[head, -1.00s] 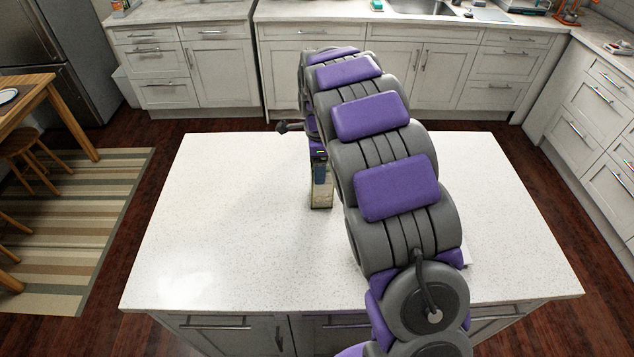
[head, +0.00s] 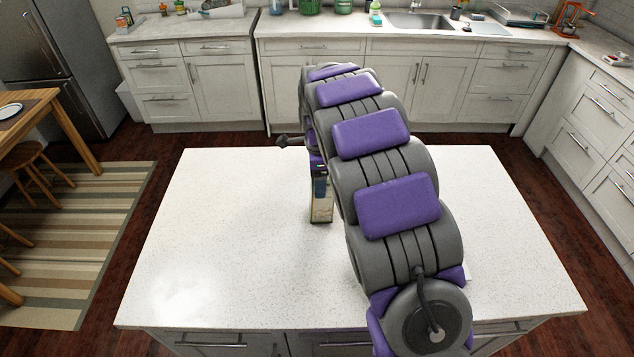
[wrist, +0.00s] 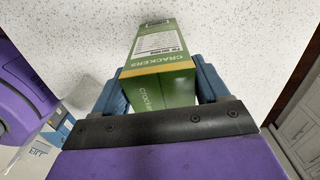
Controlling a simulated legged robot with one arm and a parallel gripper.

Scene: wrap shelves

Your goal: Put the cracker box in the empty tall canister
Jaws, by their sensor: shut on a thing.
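The cracker box (wrist: 160,62), green and tan with "CRACKERS" lettering, sits between the two blue fingers of my gripper (wrist: 158,88) in the wrist view. My gripper is shut on it. In the head view the cracker box (head: 321,205) shows as a small upright piece at the island's middle, just left of my arm, with a blue finger in front of it. Whether its base touches the counter is unclear. My arm hides much of the island behind it. I cannot make out a tall canister in either view.
A partly hidden blue and white box (wrist: 55,128) shows at lower left in the wrist view. Cabinets and a sink counter (head: 330,28) stand at the back; a wooden table (head: 50,110) is left.

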